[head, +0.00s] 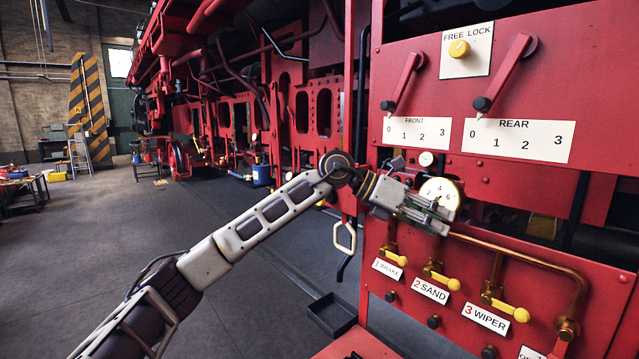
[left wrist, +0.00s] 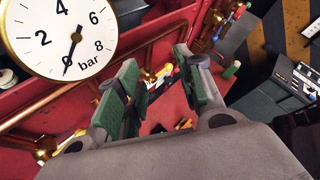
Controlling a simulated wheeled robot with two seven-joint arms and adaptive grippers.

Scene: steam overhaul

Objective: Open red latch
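My left gripper (head: 440,215) is raised in front of the red control panel (head: 560,75), at the lower edge of the pressure gauge (head: 441,192). In the left wrist view its two green-padded fingers (left wrist: 150,92) stand apart with nothing between them. No part is clearly marked as a red latch. Two red levers with black knobs show above the gripper: the front lever (head: 404,82) and the rear lever (head: 505,72), both pointing down-left near 0 on their scales. My right gripper is not in view.
A yellow knob (head: 459,48) sits on the FREE LOCK plate. Yellow-handled valves hang from copper pipes, including the wiper valve (head: 510,308). The gauge also shows in the left wrist view (left wrist: 65,35). A dark tray (head: 332,313) stands below; open floor lies left.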

